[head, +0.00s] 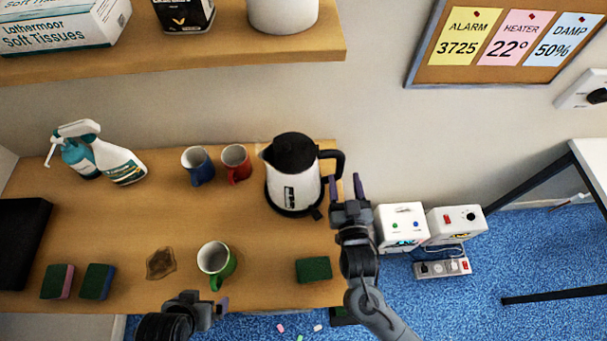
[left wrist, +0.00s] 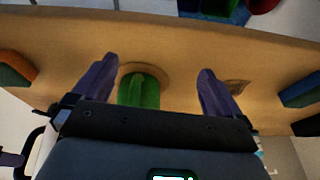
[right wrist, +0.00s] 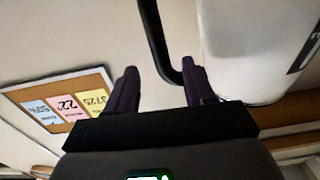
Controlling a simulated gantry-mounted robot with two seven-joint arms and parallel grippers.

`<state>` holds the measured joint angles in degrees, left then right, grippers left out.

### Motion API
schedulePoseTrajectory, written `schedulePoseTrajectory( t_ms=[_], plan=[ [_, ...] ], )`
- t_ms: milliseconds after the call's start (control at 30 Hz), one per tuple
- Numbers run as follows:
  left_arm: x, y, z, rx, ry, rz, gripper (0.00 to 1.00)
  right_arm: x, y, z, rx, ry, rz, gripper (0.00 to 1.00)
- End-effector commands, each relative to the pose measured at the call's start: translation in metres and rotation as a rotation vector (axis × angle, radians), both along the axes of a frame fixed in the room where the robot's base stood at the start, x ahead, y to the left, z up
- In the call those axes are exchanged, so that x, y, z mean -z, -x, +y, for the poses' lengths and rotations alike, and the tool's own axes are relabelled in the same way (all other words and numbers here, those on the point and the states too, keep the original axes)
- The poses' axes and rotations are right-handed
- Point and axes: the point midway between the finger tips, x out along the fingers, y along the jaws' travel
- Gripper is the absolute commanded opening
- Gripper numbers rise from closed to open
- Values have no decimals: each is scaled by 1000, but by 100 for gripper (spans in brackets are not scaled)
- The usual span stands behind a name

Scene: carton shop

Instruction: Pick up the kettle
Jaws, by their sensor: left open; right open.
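The kettle (head: 293,185) is white with a black lid, black base and black handle, and stands upright near the right end of the wooden worktop. Its handle (head: 338,162) points right. My right gripper (head: 346,184) is open beside the handle, just right of the kettle. In the right wrist view the black handle (right wrist: 153,40) reaches down between the fingertips (right wrist: 160,80), with the white kettle body (right wrist: 240,50) to the right. Contact cannot be told. My left gripper (head: 212,306) is open and empty at the worktop's front edge; its fingers (left wrist: 153,75) show apart in the left wrist view.
A green mug (head: 214,260) stands ahead of my left gripper. Blue (head: 198,167) and red (head: 237,165) mugs stand left of the kettle. A green sponge (head: 314,269) lies in front. A shelf (head: 230,40) hangs above. White boxes (head: 403,226) sit right of the worktop.

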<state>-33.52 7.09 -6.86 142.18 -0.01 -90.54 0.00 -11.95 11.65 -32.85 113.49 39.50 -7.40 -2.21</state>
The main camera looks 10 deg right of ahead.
Motion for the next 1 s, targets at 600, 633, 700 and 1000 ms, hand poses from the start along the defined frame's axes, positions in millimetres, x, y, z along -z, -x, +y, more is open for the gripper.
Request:
schedulePoseTrajectory(
  t_ms=[600,633,700,1000],
  plan=[
    [-24,-2,-1,-4,5,-5,100,-3,-57,-2,0,1,1,53],
    [-25,-2,-2,-4,7,-6,100,-3,-59,-2,-1,0,1,53],
    [-25,-2,-2,-5,8,-6,100,-2,-62,-2,-1,-1,2,53],
    [-24,-2,-2,-5,8,-5,100,-1,-64,-3,0,-2,2,47]
  ],
)
